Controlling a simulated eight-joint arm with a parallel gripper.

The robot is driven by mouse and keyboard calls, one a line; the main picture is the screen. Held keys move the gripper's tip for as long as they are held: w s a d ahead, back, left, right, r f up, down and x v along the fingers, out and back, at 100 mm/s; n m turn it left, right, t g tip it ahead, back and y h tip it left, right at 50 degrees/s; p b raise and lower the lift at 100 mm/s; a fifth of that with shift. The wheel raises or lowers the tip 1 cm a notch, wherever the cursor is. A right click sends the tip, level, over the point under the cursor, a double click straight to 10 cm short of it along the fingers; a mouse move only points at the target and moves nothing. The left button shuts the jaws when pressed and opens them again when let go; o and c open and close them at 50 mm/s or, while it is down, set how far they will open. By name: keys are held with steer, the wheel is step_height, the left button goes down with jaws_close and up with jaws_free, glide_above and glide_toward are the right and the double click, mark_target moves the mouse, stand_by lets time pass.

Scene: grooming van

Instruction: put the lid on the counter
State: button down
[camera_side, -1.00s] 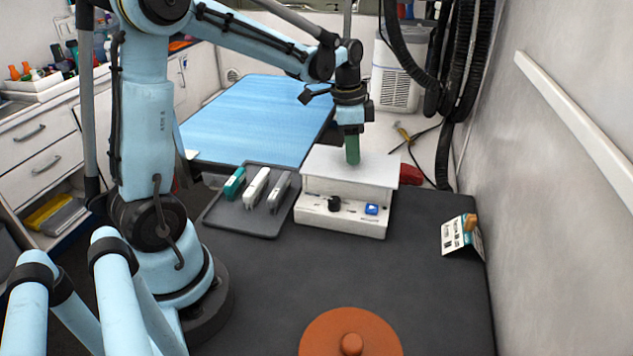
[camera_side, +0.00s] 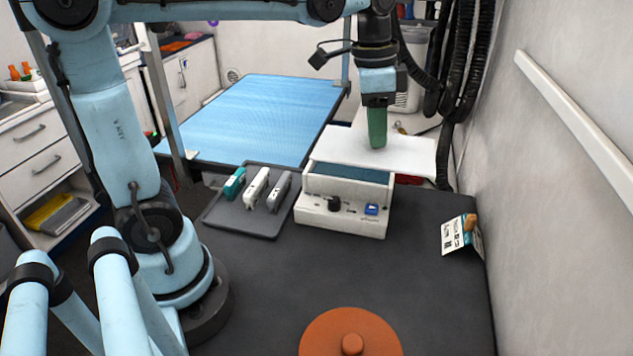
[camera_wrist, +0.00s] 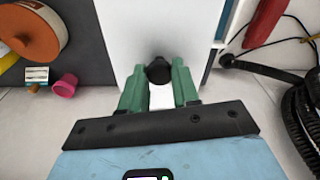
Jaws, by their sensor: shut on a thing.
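The lid (camera_side: 415,157) is a flat white panel, raised above and to the right of the white box (camera_side: 340,218) in the side view. My gripper (camera_side: 377,147), with green fingers, is shut on the lid's black knob. In the wrist view, the knob (camera_wrist: 158,72) sits between my fingertips (camera_wrist: 158,80), with the lid (camera_wrist: 170,25) stretching away beneath. The dark grey counter (camera_side: 260,300) has a wide bare area in front of the box.
A grey tray (camera_side: 225,217) with several clippers stands left of the box. A round terracotta-coloured thing (camera_side: 350,335) is at the front edge of view. A small folded card (camera_side: 457,236) stands at the right. Black hoses (camera_side: 445,70) hang behind, near the wall.

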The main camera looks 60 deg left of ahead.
steer(key=shift+s+d+r, duration=0.1)
steer(key=shift+d+r, duration=0.05)
steer(key=shift+d, duration=0.35)
steer(key=s+d+f, duration=0.3)
steer(key=d+f, duration=0.2)
steer(key=d, duration=0.1)
steer(key=s+d+f, duration=0.3)
steer(key=d+f, duration=0.2)
steer(key=d, duration=0.1)
steer(key=shift+d+f, duration=0.15)
steer(key=shift+f, duration=2.05)
steer(key=shift+d+f, duration=0.15)
steer(key=shift+f, duration=2.05)
steer(key=shift+f, duration=0.1)
steer(key=c, duration=0.8)
jaws_free()
